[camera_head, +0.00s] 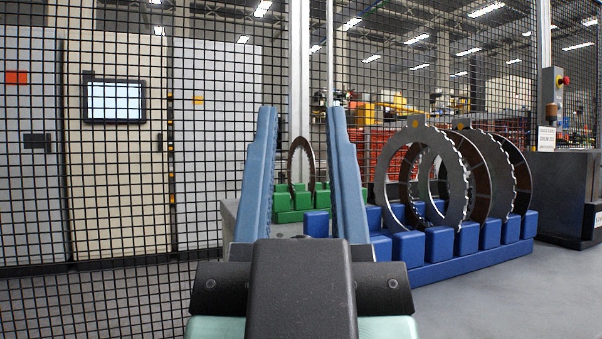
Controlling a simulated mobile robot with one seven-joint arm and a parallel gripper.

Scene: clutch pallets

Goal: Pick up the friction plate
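Several ring-shaped plates stand upright in the slots of a blue rack (470,262) right of centre. A single dark brown ring (292,155) stands in a green rack (290,208) farther back, seen between my fingers. Which ring is the friction plate I cannot tell for sure. My gripper (299,118) points forward with its two blue fingers wide apart and nothing between them. Its right finger hides part of both racks.
A black mesh fence (110,215) and a pale cabinet with a screen (114,101) are behind at left. A dark box with a red button (562,80) stands at right.

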